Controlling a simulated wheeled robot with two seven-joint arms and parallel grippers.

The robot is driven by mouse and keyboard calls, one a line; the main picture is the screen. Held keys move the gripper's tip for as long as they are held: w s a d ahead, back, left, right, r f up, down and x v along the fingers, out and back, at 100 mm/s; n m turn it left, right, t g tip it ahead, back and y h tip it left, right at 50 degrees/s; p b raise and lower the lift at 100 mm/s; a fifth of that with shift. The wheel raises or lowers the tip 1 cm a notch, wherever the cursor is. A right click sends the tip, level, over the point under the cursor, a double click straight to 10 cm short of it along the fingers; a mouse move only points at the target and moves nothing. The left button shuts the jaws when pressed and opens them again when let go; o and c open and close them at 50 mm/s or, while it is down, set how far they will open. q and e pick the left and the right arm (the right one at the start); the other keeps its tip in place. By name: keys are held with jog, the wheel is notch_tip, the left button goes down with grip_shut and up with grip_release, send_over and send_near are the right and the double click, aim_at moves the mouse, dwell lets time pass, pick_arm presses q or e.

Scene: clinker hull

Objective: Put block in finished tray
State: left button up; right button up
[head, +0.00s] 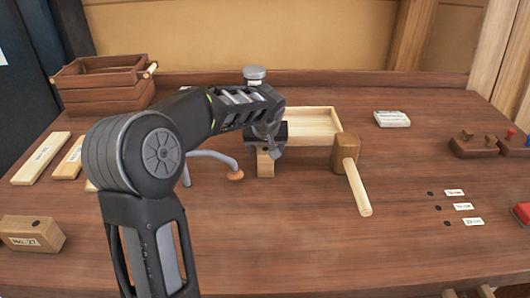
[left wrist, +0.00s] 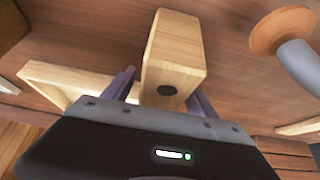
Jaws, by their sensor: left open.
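A pale wooden block (head: 265,164) with a dark round spot stands on the bench near the middle. It also shows in the left wrist view (left wrist: 175,50). My left gripper (head: 266,150) is just above and around it. In the left wrist view the purple fingers of my left gripper (left wrist: 160,94) lie on either side of the block, jaws open. A light wooden tray (head: 339,121) sits just behind and right of the block, partly hidden by my arm; its visible inside looks empty. No label shows on it. My right gripper is not in view.
A mallet (head: 347,153) leans near the tray's front right corner. A curved tool with an orange-brown end (head: 236,175) is left of the block. A brown crate (head: 104,95), labelled block (head: 32,233) and pale strips (head: 42,158) are at left. The front middle is clear.

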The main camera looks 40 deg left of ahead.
pick_arm(q)
grip_shut()
dwell(0.6)
